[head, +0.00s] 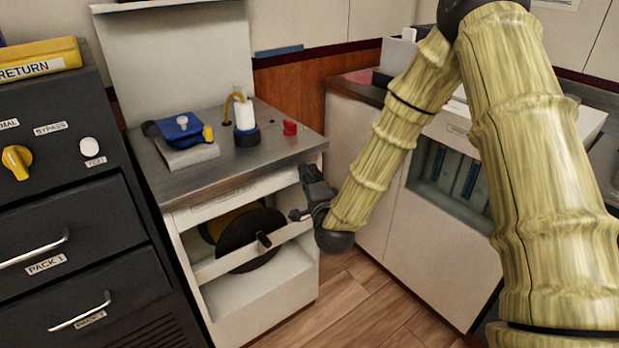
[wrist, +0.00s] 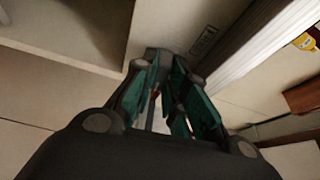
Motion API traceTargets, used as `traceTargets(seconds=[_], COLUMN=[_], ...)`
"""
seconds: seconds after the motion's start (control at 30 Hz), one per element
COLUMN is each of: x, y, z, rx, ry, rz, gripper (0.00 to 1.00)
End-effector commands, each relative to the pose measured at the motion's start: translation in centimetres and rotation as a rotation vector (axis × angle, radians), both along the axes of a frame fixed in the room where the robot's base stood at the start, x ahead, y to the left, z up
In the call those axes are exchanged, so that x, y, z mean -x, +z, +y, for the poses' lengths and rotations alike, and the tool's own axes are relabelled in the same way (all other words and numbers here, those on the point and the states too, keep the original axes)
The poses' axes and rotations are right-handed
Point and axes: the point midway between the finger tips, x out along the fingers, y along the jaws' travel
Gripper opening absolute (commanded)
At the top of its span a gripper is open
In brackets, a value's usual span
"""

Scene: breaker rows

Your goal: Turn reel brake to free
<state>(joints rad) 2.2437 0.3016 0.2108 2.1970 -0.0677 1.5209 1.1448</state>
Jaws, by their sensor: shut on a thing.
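The dark round reel (head: 238,255) sits in the open front of the white cabinet (head: 285,285), behind a pale crossbar (head: 215,267). A short black handle (head: 263,241) sticks out at the reel's middle. My gripper (head: 305,201) is at the right end of the crossbar, just under the worktop edge. It is shut on a small part there, likely the reel brake, which the fingers mostly hide. The wrist view shows my gripper's dark fingers with teal pads (wrist: 175,98) and a narrow gap between them; the held part is not clear there. The brake's setting cannot be read.
On the cabinet's metal worktop (head: 250,165) stand a blue clamp-like tool (head: 180,127), a white bottle (head: 245,115) and a red knob (head: 290,128). A dark drawer unit (head: 75,220) stands at left. A white cabinet (head: 440,220) stands at right. Wood floor (head: 365,305) lies between.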

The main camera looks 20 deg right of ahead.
Motion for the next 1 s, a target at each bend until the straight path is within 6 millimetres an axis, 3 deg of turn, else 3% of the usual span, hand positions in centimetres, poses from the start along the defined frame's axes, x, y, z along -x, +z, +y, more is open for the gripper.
traceTargets(seconds=[1.0], x=[-0.1], y=[-1.0], z=[-0.28], rx=[0.864], ry=[0.003], rz=[-0.313], gripper=[0.0])
